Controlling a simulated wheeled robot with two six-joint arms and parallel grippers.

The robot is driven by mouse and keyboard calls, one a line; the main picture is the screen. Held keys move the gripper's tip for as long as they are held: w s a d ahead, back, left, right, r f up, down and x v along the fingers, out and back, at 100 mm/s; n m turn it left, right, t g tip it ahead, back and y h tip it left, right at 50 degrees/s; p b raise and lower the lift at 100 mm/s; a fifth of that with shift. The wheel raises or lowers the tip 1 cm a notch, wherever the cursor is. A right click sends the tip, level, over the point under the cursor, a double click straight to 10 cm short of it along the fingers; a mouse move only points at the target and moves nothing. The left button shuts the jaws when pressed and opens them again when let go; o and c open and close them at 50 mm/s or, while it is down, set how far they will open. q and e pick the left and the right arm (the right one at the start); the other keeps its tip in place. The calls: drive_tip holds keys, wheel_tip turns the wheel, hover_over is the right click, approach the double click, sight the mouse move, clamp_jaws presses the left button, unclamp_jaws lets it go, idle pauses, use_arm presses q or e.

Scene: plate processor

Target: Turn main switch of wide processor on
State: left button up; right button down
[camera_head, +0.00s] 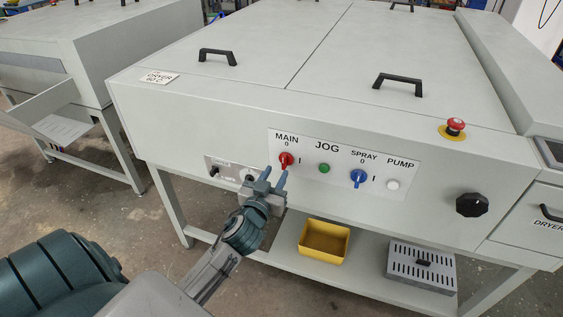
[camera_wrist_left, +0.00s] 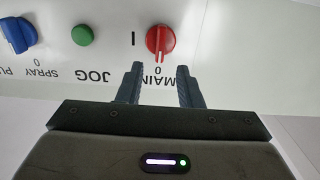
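The red main switch (camera_head: 286,161) is a round knob on the white control label of the wide processor (camera_head: 210,122), under the word MAIN. It also shows in the left wrist view (camera_wrist_left: 160,41), upside down, with its white mark pointing at 0. My left gripper (camera_head: 275,171) is just in front of and slightly below the switch in the head view. Its two fingers (camera_wrist_left: 160,68) are open with nothing between them. The fingertips point at the panel on either side of the knob's line and look short of it; I cannot tell the exact gap. My right gripper is not in view.
Right of the switch are a green JOG button (camera_head: 324,168), a blue SPRAY knob (camera_head: 358,178) and a white PUMP button (camera_head: 393,184). A black knob (camera_head: 472,204) and a red emergency button (camera_head: 455,126) are farther right. A yellow bin (camera_head: 323,256) stands on the lower shelf.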

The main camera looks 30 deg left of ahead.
sight(283, 161)
use_arm(q)
drive_tip(key=p+x, duration=0.1)
drive_tip(key=x, duration=0.4)
clamp_jaws()
